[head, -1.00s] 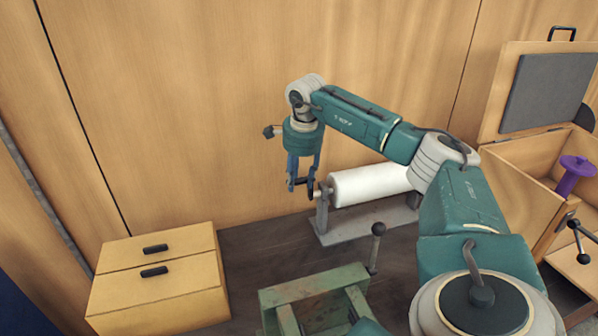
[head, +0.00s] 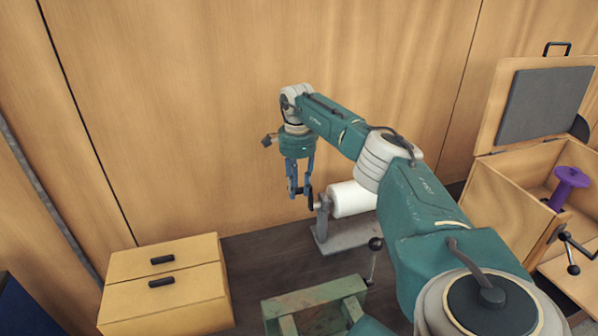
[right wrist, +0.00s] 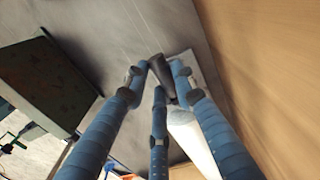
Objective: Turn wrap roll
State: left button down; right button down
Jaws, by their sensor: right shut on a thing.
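The white wrap roll (head: 352,199) lies sideways on a grey metal stand (head: 345,239) near the back wall. My arm hides its right part in the head view. My right gripper (head: 302,192) points down at the left end of the roll. Its fingers are closed around a dark grey crank handle (right wrist: 160,70), seen between the fingertips in the right wrist view. The roll (right wrist: 193,138) also shows there, partly behind a finger. My left gripper is not in view.
A wooden two-drawer box (head: 165,286) stands at left. A green metal frame (head: 313,299) with a black-knobbed lever (head: 375,246) is in front. An open wooden chest (head: 510,190) with a purple spool (head: 568,183) is at right. Floor between drawers and roll stand is clear.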

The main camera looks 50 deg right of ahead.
jog(key=shift+w+d+r, duration=0.1)
jog(key=shift+w, duration=0.1)
dwell(0.3)
jog(key=c, duration=1.4)
grip_release()
notch_tip(320, 180, up, 12)
jog(key=shift+w, duration=0.2)
jog(key=shift+d, duration=0.1)
jog(key=shift+c, duration=0.3)
